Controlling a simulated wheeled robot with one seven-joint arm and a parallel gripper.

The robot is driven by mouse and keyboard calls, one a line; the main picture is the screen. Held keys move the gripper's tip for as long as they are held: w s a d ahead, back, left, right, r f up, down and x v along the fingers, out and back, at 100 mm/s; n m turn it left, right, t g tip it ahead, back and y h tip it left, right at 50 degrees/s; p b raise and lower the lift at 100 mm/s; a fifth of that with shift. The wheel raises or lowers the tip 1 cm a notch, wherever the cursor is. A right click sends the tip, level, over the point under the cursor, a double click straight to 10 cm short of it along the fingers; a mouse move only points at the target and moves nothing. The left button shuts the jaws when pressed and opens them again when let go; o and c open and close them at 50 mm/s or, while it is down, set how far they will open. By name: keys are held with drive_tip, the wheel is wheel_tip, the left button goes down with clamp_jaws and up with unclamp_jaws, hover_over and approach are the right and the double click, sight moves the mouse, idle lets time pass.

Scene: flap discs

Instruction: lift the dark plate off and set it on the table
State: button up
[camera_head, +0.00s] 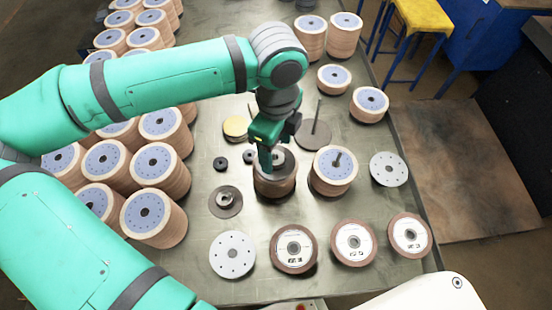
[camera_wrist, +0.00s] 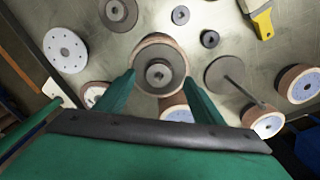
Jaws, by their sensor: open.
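The dark plate (camera_head: 283,158) lies flat on top of a brown disc stack (camera_head: 274,187) mid-table. In the wrist view the dark plate (camera_wrist: 148,56) is a dark grey round with a metal hub (camera_wrist: 159,74) at its centre, and a brown rim shows around it. My gripper (camera_head: 266,163) points down over the stack and hides part of the plate in the head view. In the wrist view my gripper (camera_wrist: 160,84) is open, with one green finger on each side of the plate. I cannot tell whether the fingers touch it. The table (camera_head: 205,240) is grey metal.
A second dark flanged plate (camera_head: 225,202) lies left of the stack, near small black rings (camera_head: 220,163). A spindle plate (camera_head: 313,133) stands behind. A blue-faced stack (camera_head: 335,165) is close on the right. Flap discs (camera_head: 293,249) line the front. Bare table shows at front left.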

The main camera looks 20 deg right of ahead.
drive_tip(key=shift+a+f, duration=0.15)
drive_tip(key=shift+f, duration=1.05)
drive_tip(key=c, duration=1.5)
drive_tip(key=shift+r, duration=5.05)
